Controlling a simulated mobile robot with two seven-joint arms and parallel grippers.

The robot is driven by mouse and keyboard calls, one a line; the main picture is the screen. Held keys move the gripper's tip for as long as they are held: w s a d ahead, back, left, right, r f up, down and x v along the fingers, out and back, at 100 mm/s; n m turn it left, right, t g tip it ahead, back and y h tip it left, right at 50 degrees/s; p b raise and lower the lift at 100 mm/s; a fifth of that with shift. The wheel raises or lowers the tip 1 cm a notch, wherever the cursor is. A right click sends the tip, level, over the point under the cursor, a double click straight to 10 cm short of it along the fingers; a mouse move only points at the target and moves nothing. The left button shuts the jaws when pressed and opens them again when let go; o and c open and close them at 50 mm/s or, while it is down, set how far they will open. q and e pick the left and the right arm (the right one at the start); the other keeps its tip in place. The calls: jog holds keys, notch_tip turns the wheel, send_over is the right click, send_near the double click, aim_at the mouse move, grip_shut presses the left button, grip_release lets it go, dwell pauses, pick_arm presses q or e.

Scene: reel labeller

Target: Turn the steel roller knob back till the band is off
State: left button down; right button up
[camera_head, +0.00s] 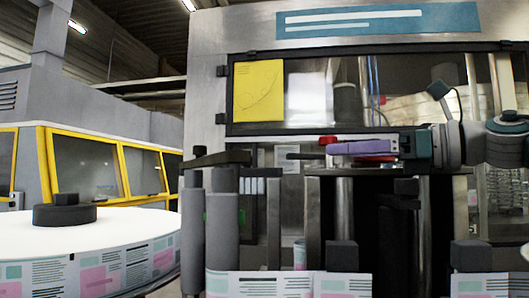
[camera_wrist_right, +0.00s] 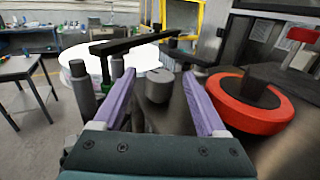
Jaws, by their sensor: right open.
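In the right wrist view, a short grey metal cylinder (camera_wrist_right: 158,88), which looks like the steel roller knob, stands between the purple fingers of my right gripper (camera_wrist_right: 158,74). The fingers are spread wide, with a gap on each side of it. In the head view my right gripper (camera_head: 337,149) reaches in from the right, level above the machine's rollers. The knob cannot be made out there. No band can be made out on the knob. My left gripper is not in view.
A red wheel with a black hub (camera_wrist_right: 250,100) lies close right of my right fingers. A black bar (camera_wrist_right: 128,42) crosses beyond them. A large white reel (camera_head: 130,225) stands at left in the head view. A printed label strip (camera_head: 290,285) runs along the bottom.

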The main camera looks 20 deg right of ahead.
jog(key=shift+s+d+f+b, duration=0.2)
jog(key=shift+s+d+b, duration=0.1)
jog(key=shift+s+b, duration=0.1)
jog(key=b+v, duration=0.8)
jog(key=v, duration=0.1)
jog(key=shift+a, duration=0.15)
jog(key=shift+s+r, duration=0.15)
jog(key=shift+r, duration=0.1)
